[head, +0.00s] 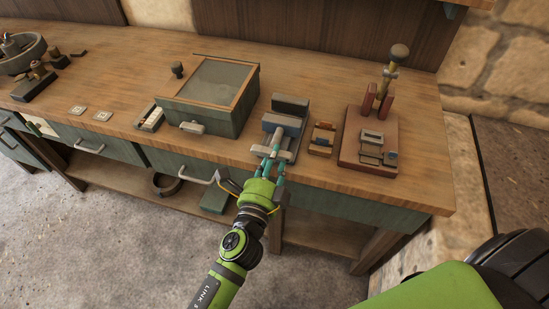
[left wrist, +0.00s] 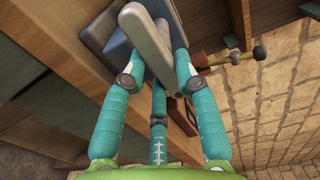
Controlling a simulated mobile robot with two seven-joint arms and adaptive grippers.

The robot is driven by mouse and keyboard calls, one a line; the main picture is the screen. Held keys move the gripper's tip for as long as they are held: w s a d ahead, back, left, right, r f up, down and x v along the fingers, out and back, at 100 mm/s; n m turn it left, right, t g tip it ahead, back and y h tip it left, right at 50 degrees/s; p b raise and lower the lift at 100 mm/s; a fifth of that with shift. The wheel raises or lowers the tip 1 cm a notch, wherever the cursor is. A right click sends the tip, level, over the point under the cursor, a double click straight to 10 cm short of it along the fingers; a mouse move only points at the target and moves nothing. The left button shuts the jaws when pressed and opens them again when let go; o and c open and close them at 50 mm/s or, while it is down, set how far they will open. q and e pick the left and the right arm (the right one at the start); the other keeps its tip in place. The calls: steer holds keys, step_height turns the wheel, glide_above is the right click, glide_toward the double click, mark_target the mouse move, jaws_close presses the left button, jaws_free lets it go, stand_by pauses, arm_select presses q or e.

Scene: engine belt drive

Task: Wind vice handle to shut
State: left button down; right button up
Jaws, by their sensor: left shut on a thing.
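The vice (head: 290,104) is a grey block with a blue-grey jaw, standing near the front edge of the workbench. Its handle is a pale grey bar (head: 277,142) at the front of the vice, partly hidden by my fingers. My left gripper (head: 272,168) reaches up from the front with its teal fingers closed around this handle. In the left wrist view, the handle (left wrist: 147,38) runs diagonally between the fingers, with the blue-grey vice body (left wrist: 104,38) behind it. How far apart the jaws stand is hard to tell. My right gripper is out of view.
A green box with a framed lid (head: 212,85) stands left of the vice. A small wooden block piece (head: 322,138) and a reddish-brown stand (head: 368,150) with an upright lever are close on the right. Drawer handles (head: 197,180) project from the bench front.

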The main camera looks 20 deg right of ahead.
arm_select(q)
steer(key=c, duration=0.9)
jaws_free()
steer(key=shift+s+a+f, duration=0.15)
steer(key=shift+s+f, duration=0.05)
steer(key=shift+f, duration=0.2)
steer(key=shift+c, duration=0.2)
steer(key=shift+r, duration=0.3)
steer(key=shift+s, duration=0.1)
steer(key=v, duration=1.2)
